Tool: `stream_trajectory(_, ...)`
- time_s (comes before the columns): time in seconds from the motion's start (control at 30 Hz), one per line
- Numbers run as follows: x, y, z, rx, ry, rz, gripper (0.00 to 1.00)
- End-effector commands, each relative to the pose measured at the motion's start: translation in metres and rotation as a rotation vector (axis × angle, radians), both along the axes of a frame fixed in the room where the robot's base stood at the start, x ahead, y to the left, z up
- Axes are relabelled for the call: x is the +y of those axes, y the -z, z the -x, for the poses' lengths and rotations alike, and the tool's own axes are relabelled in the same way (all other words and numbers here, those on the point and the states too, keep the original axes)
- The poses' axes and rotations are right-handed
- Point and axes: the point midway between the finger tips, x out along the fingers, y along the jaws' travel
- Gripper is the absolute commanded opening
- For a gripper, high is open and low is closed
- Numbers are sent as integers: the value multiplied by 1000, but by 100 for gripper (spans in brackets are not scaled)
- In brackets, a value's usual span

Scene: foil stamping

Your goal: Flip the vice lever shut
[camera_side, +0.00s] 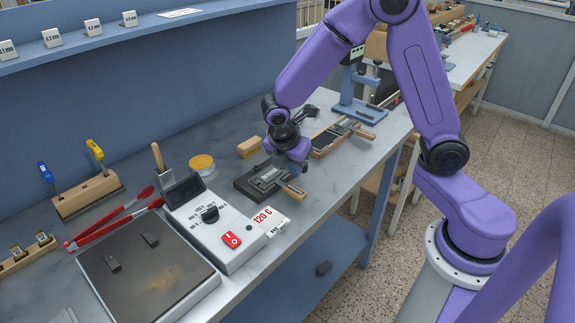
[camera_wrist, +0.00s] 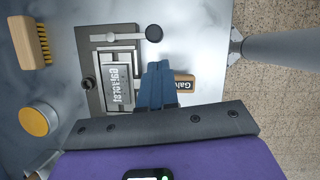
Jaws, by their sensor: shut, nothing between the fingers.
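The vice (camera_side: 250,188) is a dark flat block on the bench, below my gripper (camera_side: 284,168). In the wrist view the vice (camera_wrist: 96,102) holds a grey block of raised mirrored lettering (camera_wrist: 113,83). The vice lever (camera_wrist: 128,36) is a light bar with a black ball knob (camera_wrist: 154,33); it lies across the top end of the vice and the knob sticks out past its right side. My blue fingers (camera_wrist: 155,85) are together and empty, right of the lettering and apart from the lever knob in the picture. The lever is hard to make out in the side view.
A wooden piece marked "Galv" (camera_wrist: 184,82) sits beside my fingers, partly hidden. A wooden brush (camera_wrist: 30,43) and a yellow-lidded tin (camera_wrist: 38,120) lie left of the vice. The heater box (camera_side: 213,222) and a 120 C sign (camera_side: 268,220) stand nearby. The bench's front edge is close.

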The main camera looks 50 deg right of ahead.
Motion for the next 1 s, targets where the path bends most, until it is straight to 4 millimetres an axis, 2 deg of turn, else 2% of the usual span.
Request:
stream_trajectory(0.2,-14,0,-2,-1,0,-1,0)
stream_trajectory(1.0,-20,0,-1,-1,-68,0,0)
